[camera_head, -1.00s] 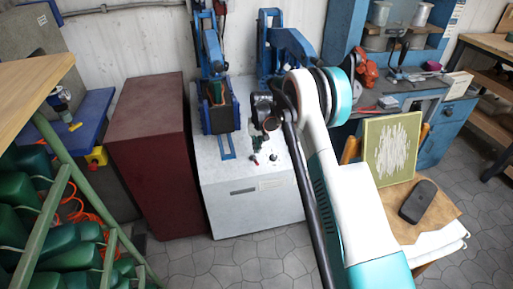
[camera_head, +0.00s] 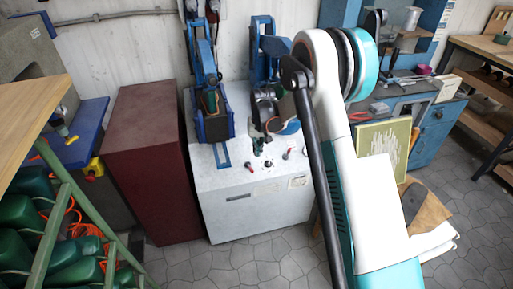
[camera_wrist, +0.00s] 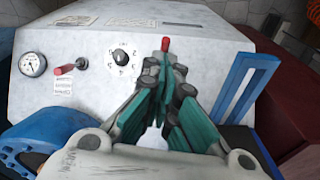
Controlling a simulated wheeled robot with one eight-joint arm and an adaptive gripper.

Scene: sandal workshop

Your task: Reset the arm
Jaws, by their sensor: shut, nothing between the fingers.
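My gripper (camera_wrist: 166,85) shows in the wrist view with its grey linkages and green pads drawn together, shut and empty. It hangs over the white machine (camera_wrist: 120,30), whose front panel has a round gauge (camera_wrist: 32,64), a black dial (camera_wrist: 122,57) and a red-tipped lever (camera_wrist: 70,68). A red tip (camera_wrist: 165,44) shows just beyond my fingertips; I cannot tell whether they touch it.
Blue presses (camera_head: 207,80) stand on the machine. A dark red cabinet (camera_head: 150,160) is to its left, with a green rack (camera_head: 85,215) nearer. Grey floor (camera_head: 260,262) is open in front.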

